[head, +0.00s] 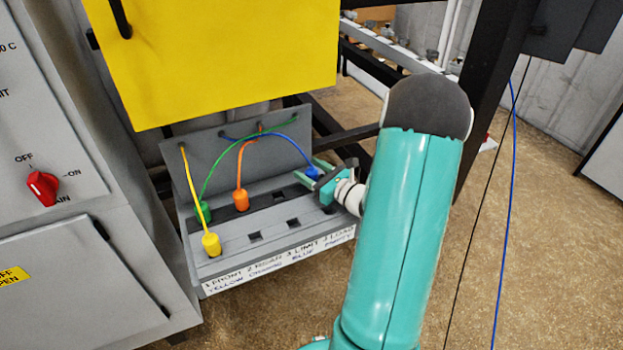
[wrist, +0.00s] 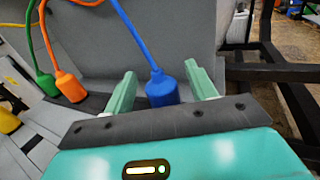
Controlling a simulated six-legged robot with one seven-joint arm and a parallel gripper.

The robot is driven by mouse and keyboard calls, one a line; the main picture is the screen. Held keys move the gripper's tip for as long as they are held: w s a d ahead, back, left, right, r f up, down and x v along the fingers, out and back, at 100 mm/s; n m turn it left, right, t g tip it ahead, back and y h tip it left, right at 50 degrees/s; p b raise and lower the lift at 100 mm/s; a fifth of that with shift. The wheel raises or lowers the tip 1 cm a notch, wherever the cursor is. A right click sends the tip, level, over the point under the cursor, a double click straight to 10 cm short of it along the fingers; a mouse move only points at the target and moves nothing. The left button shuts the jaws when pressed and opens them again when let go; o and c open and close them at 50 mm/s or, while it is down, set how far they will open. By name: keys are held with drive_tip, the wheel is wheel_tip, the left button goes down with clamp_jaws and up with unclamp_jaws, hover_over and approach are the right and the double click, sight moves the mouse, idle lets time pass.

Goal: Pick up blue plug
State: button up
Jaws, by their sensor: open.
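The blue plug (wrist: 162,90) sits at the back right of the grey socket panel (head: 222,246), its blue cable rising from its top. In the wrist view it stands between the two green fingers of my gripper (wrist: 160,92), with a gap on each side. Its lower part is hidden behind the gripper's dark front edge. In the head view the blue plug (head: 312,172) shows just past my open gripper (head: 314,174), which reaches in from the right. I cannot tell how far down the fingers reach along the plug.
An orange plug (head: 241,199), a green plug (head: 203,211) and a yellow plug (head: 211,244) stand on the panel to the left. Empty square sockets (head: 292,222) lie in the front row. A yellow panel (head: 230,60) hangs above. Black frame bars (head: 345,140) stand behind.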

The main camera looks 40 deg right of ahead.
drive_tip(key=c, duration=1)
drive_tip(key=shift+c, duration=0.2)
drive_tip(key=shift+r, duration=0.1)
